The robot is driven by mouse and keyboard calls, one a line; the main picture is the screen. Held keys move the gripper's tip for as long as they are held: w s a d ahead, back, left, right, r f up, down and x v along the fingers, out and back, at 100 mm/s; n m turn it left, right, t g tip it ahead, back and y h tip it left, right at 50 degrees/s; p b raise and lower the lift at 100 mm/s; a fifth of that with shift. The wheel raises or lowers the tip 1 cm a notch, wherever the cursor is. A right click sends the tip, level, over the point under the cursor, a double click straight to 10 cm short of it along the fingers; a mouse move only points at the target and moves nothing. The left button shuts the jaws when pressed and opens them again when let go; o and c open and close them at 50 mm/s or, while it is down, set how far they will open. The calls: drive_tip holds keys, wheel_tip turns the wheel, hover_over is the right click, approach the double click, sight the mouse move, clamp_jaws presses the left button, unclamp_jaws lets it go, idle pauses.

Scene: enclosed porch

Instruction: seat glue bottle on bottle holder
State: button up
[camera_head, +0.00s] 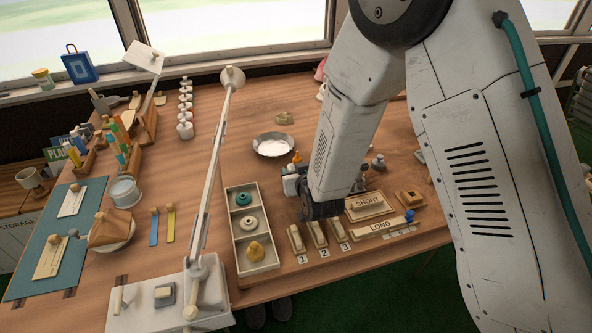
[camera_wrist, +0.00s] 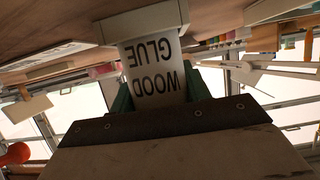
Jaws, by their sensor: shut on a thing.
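The glue bottle shows in the wrist view (camera_wrist: 155,75), upside down in the picture, with WOOD GLUE on its pale label. My gripper (camera_wrist: 152,98) is shut on it, with green fingers at both sides. The bottle's base end meets a cream block (camera_wrist: 130,27), which looks like the bottle holder; I cannot tell whether the base is inside it or just in front. In the head view my gripper (camera_head: 297,182) is at the bench behind the tray, largely hidden by my arm. An orange tip (camera_head: 297,157) shows just above it. The holder is hidden there.
A three-part tray (camera_head: 233,238) with rings stands left of my gripper. A metal bowl (camera_head: 273,145) is behind it. A lamp arm (camera_head: 212,165) rises at left.

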drive_tip(key=shift+f, duration=0.2)
drive_tip(key=o, duration=1.8)
drive_tip(key=shift+s+d+r, duration=0.2)
drive_tip(key=shift+s+r, duration=0.45)
drive_tip(key=shift+s, duration=0.1)
drive_tip(key=shift+s+d+r, duration=0.2)
drive_tip(key=shift+s+r, duration=0.45)
drive_tip(key=shift+s, duration=0.05)
drive_tip(key=shift+s+d+r, duration=0.2)
drive_tip(key=shift+s+r, duration=0.45)
drive_tip(key=shift+s, duration=0.1)
